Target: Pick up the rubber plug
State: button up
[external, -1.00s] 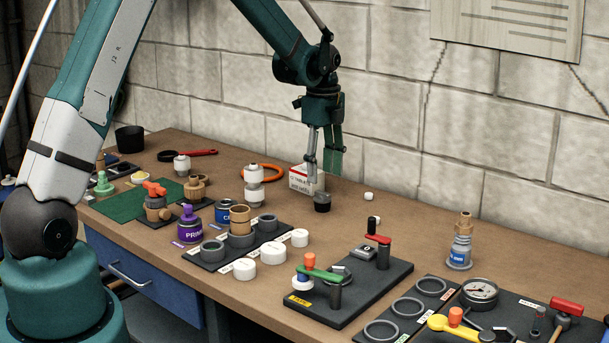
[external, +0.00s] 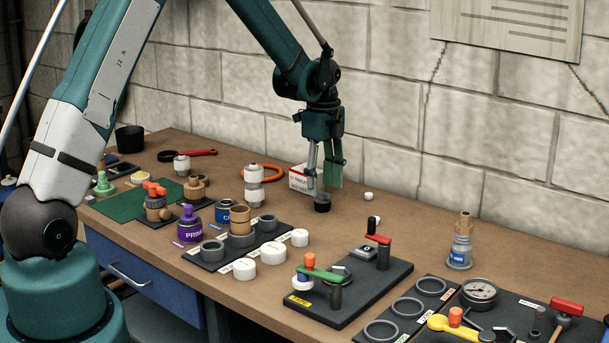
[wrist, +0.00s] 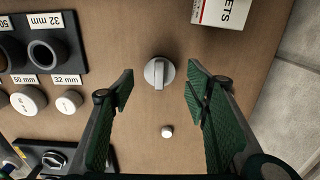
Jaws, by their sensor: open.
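The rubber plug (external: 322,207) is a small dark round piece standing on the brown bench, in front of the white box. In the wrist view the plug (wrist: 152,73) looks grey and round, with a raised bar across its top. My gripper (external: 324,184) is open and points down just above the plug, its fingers partly overlapping it in the external view. In the wrist view my gripper (wrist: 160,88) has its green-padded fingers apart, with the plug centred between them and slightly beyond the tips. Nothing is held.
A white box (external: 299,179) stands close behind the plug, left of my fingers. A small white piece (external: 368,196) lies to the right. A black fitting tray (external: 210,262) and white caps (external: 272,253) are at the front left.

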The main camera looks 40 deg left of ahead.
aim_at(323, 193)
jog(key=shift+f, duration=2)
jog(key=shift+c, duration=0.2)
jog(key=c, duration=0.9)
